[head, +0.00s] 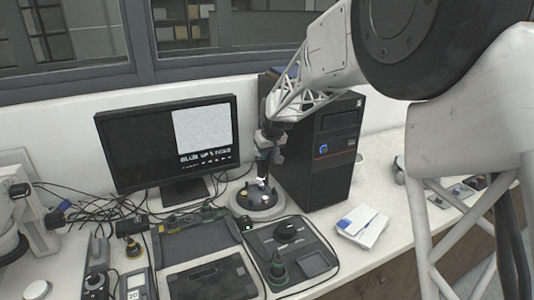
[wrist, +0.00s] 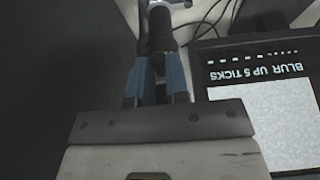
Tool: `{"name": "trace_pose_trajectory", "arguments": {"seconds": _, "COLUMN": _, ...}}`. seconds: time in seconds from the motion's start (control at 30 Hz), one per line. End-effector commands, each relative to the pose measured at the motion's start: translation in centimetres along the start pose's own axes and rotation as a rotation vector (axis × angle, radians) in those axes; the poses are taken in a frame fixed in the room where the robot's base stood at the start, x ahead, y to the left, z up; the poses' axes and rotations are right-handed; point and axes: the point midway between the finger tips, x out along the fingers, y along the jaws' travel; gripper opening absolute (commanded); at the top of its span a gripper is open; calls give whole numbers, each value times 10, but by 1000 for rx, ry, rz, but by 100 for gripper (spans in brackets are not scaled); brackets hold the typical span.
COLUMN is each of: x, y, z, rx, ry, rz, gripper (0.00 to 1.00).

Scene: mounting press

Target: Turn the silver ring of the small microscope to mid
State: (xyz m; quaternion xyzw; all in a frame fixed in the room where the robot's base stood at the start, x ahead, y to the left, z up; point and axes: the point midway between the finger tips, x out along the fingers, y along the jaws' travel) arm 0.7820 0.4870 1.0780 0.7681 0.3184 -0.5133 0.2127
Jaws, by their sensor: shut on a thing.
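The small microscope (head: 257,203) stands on its round grey base on the bench, between the monitor and the black computer tower. My gripper (head: 263,168) reaches down to its top from above. In the wrist view my gripper (wrist: 159,68) has its two blue fingers shut on the upright dark tube of the microscope (wrist: 160,25), at the silver ring. The ring itself is mostly hidden between the fingers, and its setting cannot be read. The monitor (head: 130,155) shows a pale grey picture and text that reads "BLUR UP 5 TICKS" in the wrist view (wrist: 265,65).
The black computer tower (head: 318,160) stands close to the right of my gripper. A control box with a dark knob (head: 289,230) and dark trays (head: 197,238) lie in front. Cables (head: 110,210) run at the left. White packets (head: 362,226) lie at the right.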

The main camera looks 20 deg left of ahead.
Motion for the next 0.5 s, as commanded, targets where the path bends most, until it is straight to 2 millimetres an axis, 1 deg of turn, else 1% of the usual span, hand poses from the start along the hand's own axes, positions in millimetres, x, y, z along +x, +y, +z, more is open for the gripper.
{"name": "trace_pose_trajectory", "arguments": {"seconds": 0.03, "x": -1, "y": 0, "z": -1, "rx": 0, "ry": 2, "rz": 0, "gripper": 20}}
{"name": "trace_pose_trajectory", "arguments": {"seconds": 0.17, "x": -1, "y": 0, "z": -1, "rx": 0, "ry": 1, "rz": 0, "gripper": 40}}
{"name": "trace_pose_trajectory", "arguments": {"seconds": 0.5, "x": -1, "y": 0, "z": 0, "rx": 0, "ry": 1, "rz": 0, "gripper": 41}}
